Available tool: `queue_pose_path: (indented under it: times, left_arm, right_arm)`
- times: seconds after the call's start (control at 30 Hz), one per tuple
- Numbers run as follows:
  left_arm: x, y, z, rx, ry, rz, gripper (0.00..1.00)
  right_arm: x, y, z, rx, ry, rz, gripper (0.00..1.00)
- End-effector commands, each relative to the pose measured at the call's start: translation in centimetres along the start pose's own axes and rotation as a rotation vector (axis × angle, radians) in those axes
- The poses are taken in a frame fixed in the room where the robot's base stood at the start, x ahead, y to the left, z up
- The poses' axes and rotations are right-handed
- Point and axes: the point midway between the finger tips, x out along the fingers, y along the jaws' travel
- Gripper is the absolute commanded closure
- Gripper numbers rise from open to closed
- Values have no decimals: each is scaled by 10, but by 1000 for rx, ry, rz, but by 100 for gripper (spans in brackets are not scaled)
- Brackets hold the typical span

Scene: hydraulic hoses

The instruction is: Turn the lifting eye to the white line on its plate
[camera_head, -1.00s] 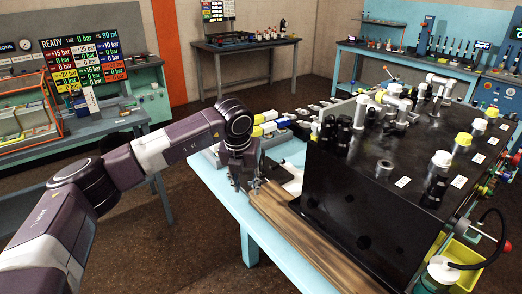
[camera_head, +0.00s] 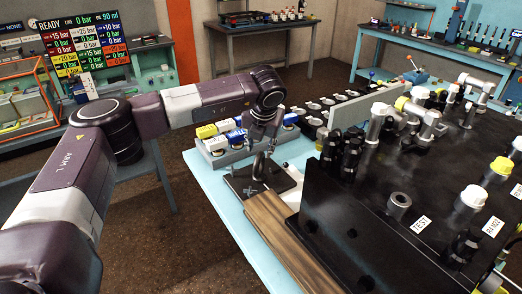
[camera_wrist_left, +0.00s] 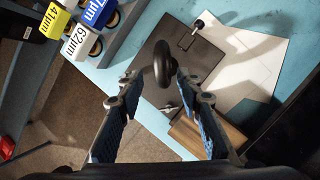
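My left gripper (camera_head: 260,160) hangs over a dark square plate (camera_head: 236,183) on the light blue table. In the left wrist view the gripper (camera_wrist_left: 157,78) is open, its two fingers apart. The lifting eye, a black ring (camera_wrist_left: 163,62), stands on the dark plate (camera_wrist_left: 205,58) between and just beyond the fingertips. I cannot tell whether a finger touches it. A small pale mark shows at the plate's lower edge in the wrist view; I cannot tell whether it is the white line. In the head view the gripper largely hides the eye. My right gripper is not in view.
A wooden board (camera_head: 268,222) and a large black block with fittings (camera_head: 350,215) stand right of the plate. Labelled filters (camera_head: 215,130) stand in a grey rack behind it. A white sheet (camera_wrist_left: 245,65) lies beside the plate.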

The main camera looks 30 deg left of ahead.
Motion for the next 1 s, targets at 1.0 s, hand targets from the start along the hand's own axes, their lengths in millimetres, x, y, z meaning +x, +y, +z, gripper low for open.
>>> queue_pose_path:
  times: [1.0]
  left_arm:
    - [49, 0, 0, -1, -1, 0, 100]
  right_arm:
    - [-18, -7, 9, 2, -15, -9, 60]
